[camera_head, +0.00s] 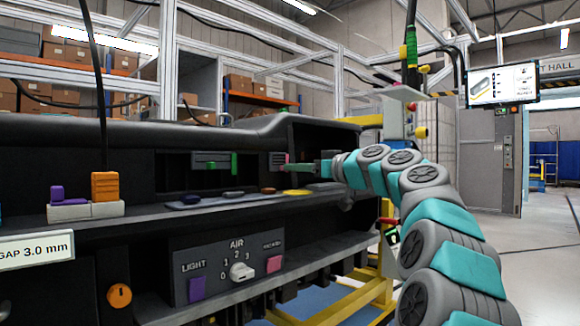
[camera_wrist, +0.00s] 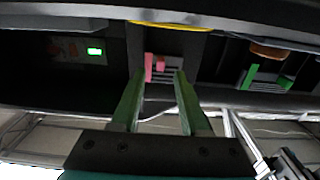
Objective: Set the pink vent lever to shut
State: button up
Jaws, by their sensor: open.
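The pink vent lever (camera_head: 287,158) sticks out of a small grey slatted vent (camera_head: 276,160) in the dark dashboard recess. I cannot tell whether a finger touches the lever.
A second vent with a green lever (camera_head: 234,163) lies left of the pink one. A yellow disc (camera_head: 297,192) and dark discs lie on the ledge below. A panel with an AIR knob (camera_head: 242,271) is lower down. A lit green display (camera_wrist: 95,51) shows in the wrist view.

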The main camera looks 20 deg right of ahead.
jog(key=shift+x, duration=1.5)
grip_shut()
dwell(0.4)
